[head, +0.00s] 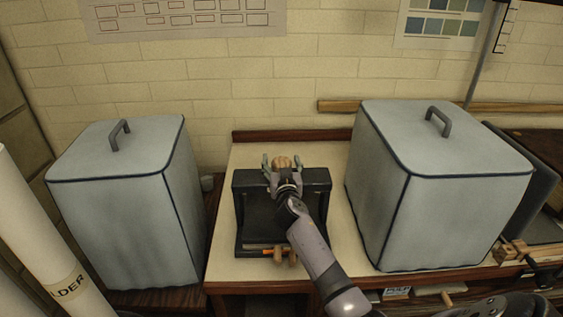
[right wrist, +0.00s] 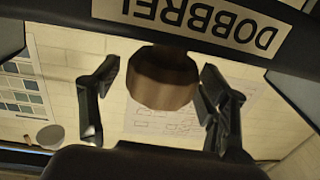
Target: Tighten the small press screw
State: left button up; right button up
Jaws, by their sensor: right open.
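The small press (head: 252,205) is a black frame standing on the pale bench between two grey covered boxes. A round brown knob (head: 284,161), which I take for its screw, shows at the top; it also shows in the right wrist view (right wrist: 162,80). My right gripper (head: 282,165) reaches over the press from the front. Its fingers are open, one on each side of the knob, with a visible gap on both sides in the right wrist view. The screw's shaft is mostly hidden. My left gripper is not in view.
Tall grey covered boxes stand left (head: 125,215) and right (head: 440,215) of the press, the right one close to it. Small wooden pieces (head: 286,254) lie at the press's front. The bench (head: 245,155) has narrow bare strips. A brick wall is behind.

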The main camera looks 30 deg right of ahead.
jog(key=shift+c, duration=0.5)
jog(key=c, duration=1.1)
jog(key=shift+f+b, duration=0.1)
jog(key=shift+b, duration=0.3)
jog(key=m+g+h+b, duration=0.2)
jog(key=h+b, duration=0.1)
jog(key=b, duration=0.6)
jog(key=shift+f+m+g+h+b, duration=0.1)
jog(key=shift+m+g+h+b, duration=0.2)
jog(key=shift+m+h+b, duration=0.1)
jog(key=shift+b, duration=0.3)
jog(key=shift+r+h, duration=0.25)
jog(key=shift+h, duration=0.05)
